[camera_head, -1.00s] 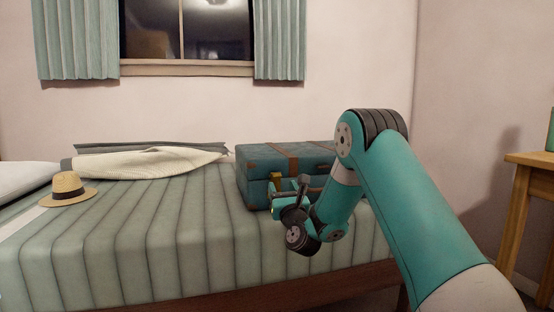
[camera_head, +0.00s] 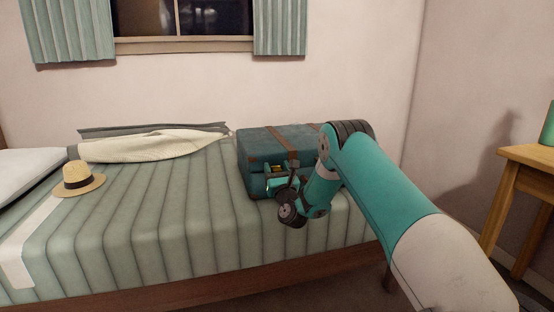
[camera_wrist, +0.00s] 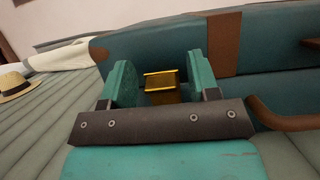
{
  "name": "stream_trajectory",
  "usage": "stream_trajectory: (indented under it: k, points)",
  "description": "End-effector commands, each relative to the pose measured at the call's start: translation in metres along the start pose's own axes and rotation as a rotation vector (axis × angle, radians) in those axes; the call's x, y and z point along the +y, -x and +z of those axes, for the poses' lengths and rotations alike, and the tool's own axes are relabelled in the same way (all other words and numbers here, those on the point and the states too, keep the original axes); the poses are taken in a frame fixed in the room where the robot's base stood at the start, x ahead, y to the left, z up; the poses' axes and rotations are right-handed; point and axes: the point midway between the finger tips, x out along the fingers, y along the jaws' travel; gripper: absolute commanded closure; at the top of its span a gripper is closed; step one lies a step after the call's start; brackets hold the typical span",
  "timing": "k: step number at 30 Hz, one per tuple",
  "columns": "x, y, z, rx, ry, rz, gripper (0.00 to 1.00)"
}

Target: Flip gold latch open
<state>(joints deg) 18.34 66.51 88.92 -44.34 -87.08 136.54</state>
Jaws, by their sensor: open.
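The gold latch (camera_wrist: 162,80) is on the front of the teal suitcase (camera_head: 262,147), at the seam below the lid. In the wrist view it sits between the two teal fingers of my gripper (camera_wrist: 158,80), which are open and apart from it on both sides. The latch also shows as a small gold spot in the head view (camera_head: 278,168). My gripper (camera_head: 279,182) is close in front of the suitcase there, and part of the latch area is hidden by it. The suitcase lid is down.
The suitcase stands on a bed with a striped green cover (camera_head: 180,225). A brown strap (camera_wrist: 224,45) and handle (camera_wrist: 280,118) are right of the latch. A straw hat (camera_head: 78,179) and cream cloth (camera_head: 150,147) lie left. A wooden table (camera_head: 530,155) stands right.

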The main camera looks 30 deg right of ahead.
Motion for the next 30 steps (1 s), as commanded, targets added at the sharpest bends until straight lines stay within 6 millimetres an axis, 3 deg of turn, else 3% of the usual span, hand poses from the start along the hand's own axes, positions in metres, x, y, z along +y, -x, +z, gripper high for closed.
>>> stream_trajectory:
  k: [10, 18, 30]
  points:
    - [0.0, -0.0008, -0.0005, 0.0, 0.0, 0.0, 0.45]
    - [0.0001, -0.0008, -0.0003, 0.0, 0.0, 0.0, 1.0]
    - [0.001, -0.0001, -0.0084, -0.039, -0.001, 0.0, 1.0]
